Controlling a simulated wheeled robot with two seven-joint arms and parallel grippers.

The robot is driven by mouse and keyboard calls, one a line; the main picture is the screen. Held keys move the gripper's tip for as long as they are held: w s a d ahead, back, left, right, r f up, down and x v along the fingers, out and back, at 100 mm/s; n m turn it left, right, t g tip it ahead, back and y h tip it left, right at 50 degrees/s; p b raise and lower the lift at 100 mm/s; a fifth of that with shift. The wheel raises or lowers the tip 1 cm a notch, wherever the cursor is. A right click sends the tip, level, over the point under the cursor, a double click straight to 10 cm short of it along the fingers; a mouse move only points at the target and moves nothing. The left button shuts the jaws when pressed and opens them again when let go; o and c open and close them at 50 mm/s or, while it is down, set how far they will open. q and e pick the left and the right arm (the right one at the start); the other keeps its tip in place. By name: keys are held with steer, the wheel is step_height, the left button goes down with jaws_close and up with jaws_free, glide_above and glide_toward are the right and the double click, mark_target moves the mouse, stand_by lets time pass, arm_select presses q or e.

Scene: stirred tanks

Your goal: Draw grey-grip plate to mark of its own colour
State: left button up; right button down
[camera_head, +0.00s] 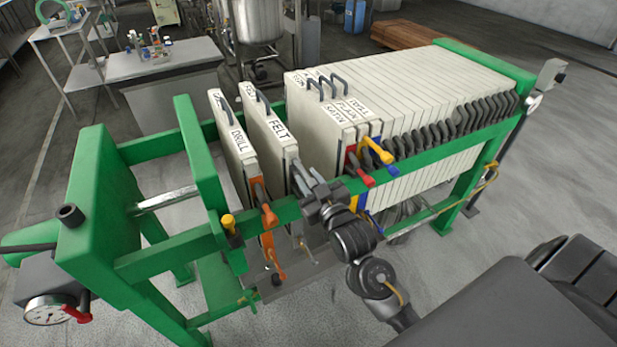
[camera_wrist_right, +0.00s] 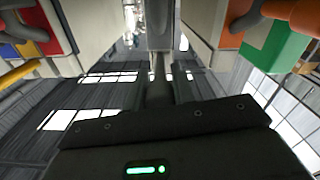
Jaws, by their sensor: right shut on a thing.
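The grey-grip plate (camera_head: 268,125) is pale, lettered FELT, and hangs upright on the green press rails with clear gaps on both sides. Its grey grip (camera_head: 298,181) sticks out over the near rail. My right gripper (camera_head: 308,190) is shut on this grip, and its wrist hides part of the rail. In the right wrist view, a grey upright piece (camera_wrist_right: 160,25) stands at the jaws (camera_wrist_right: 159,85). I cannot make out a grey mark for certain. My left gripper is out of view.
The DRILL plate (camera_head: 233,140) with an orange grip (camera_head: 262,200) hangs to the left, near the green end frame (camera_head: 200,150). To the right is the pale plate pack (camera_head: 440,85), with red, yellow and blue grips at its near end. A yellow-topped piece (camera_head: 230,226) sits on the near rail.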

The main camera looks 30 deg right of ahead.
steer(key=c, duration=1.2)
jaws_free()
steer(key=shift+d, duration=0.2)
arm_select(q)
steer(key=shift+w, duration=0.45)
arm_select(e)
steer(key=shift+o, duration=0.2)
steer(key=shift+s+a, duration=0.1)
steer(key=shift+s+f, duration=0.1)
steer(key=shift+s, duration=0.25)
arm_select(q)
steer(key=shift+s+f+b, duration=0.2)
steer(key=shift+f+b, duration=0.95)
arm_select(e)
steer(key=s, duration=1)
steer(key=shift+a, duration=0.1)
